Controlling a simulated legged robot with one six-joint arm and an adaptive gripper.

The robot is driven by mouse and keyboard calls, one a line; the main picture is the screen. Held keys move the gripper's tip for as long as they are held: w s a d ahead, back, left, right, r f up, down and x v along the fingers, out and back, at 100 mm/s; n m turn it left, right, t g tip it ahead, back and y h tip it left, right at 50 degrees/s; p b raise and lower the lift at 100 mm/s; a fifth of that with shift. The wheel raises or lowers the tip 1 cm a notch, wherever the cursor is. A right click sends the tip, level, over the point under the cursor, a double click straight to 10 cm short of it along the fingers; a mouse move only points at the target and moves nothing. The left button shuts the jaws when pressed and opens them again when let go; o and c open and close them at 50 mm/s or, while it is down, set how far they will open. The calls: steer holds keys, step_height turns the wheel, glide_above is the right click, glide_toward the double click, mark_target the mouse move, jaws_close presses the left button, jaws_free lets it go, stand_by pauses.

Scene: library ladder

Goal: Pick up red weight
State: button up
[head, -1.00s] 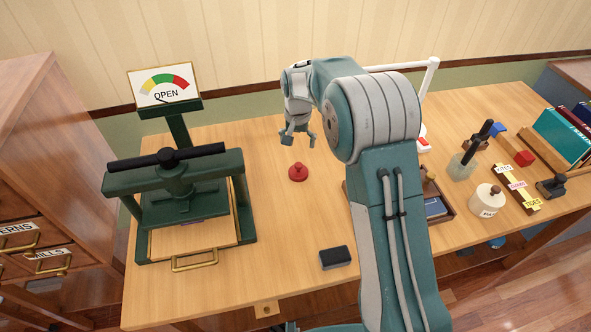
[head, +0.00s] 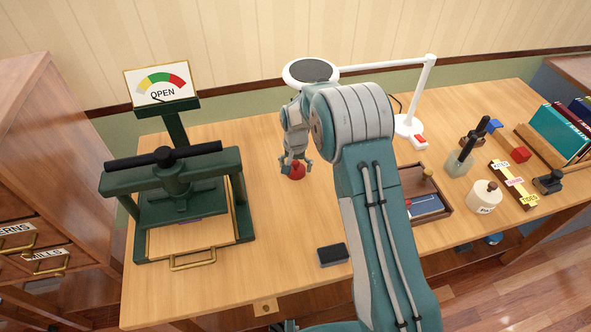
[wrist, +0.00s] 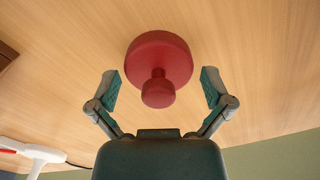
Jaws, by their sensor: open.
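The red weight (head: 297,171) stands on the wooden table, to the right of the green press. It has a wide round base and a small knob on top. The wrist view shows the red weight (wrist: 159,62) with its knob towards my gripper. My gripper (head: 296,168) is open and low over the weight, partly hiding it in the head view. In the wrist view the two fingers of my gripper (wrist: 160,90) are spread on either side of the knob, with gaps on both sides.
The green press (head: 176,195) with its OPEN dial (head: 162,85) stands at left. A white lamp (head: 428,85) rises behind my arm. A wooden tray (head: 437,221) lies right of my arm, and a dark block (head: 332,254) lies near the front edge. Table between press and weight is clear.

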steer(key=c, duration=1.1)
step_height(320, 180, up, 3)
steer(key=shift+f, duration=0.1)
steer(key=s+d+r, duration=0.3)
steer(key=s+r, duration=0.7)
steer(key=s, duration=0.3)
steer(key=shift+s+r, duration=0.15)
steer(key=shift+s, duration=0.2)
